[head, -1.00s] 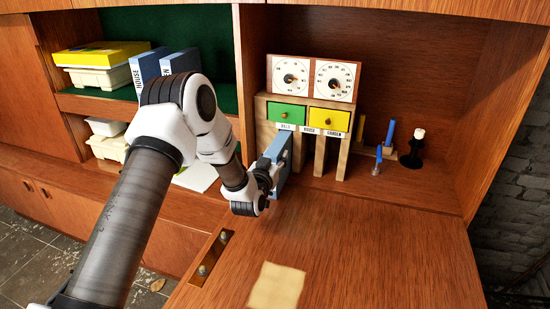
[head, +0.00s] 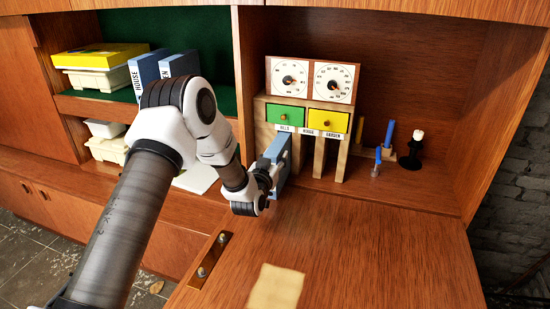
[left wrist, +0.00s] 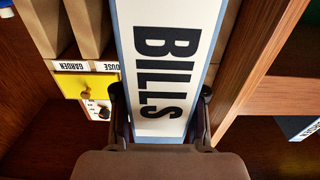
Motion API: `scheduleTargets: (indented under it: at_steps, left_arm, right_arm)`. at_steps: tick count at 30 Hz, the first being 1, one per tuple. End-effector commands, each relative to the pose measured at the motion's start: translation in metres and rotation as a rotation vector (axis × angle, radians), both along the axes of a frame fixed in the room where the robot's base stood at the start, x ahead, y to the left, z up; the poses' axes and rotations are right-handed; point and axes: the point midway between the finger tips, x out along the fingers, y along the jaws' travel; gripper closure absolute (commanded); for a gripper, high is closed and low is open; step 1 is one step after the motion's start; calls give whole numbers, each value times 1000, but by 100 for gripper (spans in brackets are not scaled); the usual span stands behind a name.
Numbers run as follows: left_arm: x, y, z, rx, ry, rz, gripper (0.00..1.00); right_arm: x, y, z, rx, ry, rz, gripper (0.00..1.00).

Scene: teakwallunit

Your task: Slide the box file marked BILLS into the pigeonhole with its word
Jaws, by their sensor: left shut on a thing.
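The blue box file marked BILLS (head: 279,152) is upright, and its white spine label (left wrist: 165,70) fills the middle of the left wrist view. My left gripper (left wrist: 160,105) is shut on the box file, one finger on each side of its spine; in the head view the gripper (head: 270,176) is at the front of the pigeonhole unit. The file stands in front of the leftmost pigeonhole, under the BILLS label (head: 283,128); how far in it reaches is hidden. Labels HOUSE (head: 307,131) and GARDEN (head: 333,135) mark the other pigeonholes. My right gripper is not in view.
A green drawer (head: 285,115) and a yellow drawer (head: 328,121) sit above the pigeonholes, with a two-dial box (head: 312,79) on top. Blue candles and a black holder (head: 411,152) stand right. More blue files (head: 150,70) stand on the left shelf. The flap (head: 350,240) is mostly clear.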

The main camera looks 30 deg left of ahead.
Motion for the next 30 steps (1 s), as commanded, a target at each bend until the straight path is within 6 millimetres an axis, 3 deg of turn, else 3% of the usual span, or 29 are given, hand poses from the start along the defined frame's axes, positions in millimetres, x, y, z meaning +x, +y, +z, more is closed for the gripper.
scheduleTargets:
  at_steps: [30]
  left_arm:
    - [11,3,1,1,-3,0,100]
  right_arm:
    - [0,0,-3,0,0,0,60]
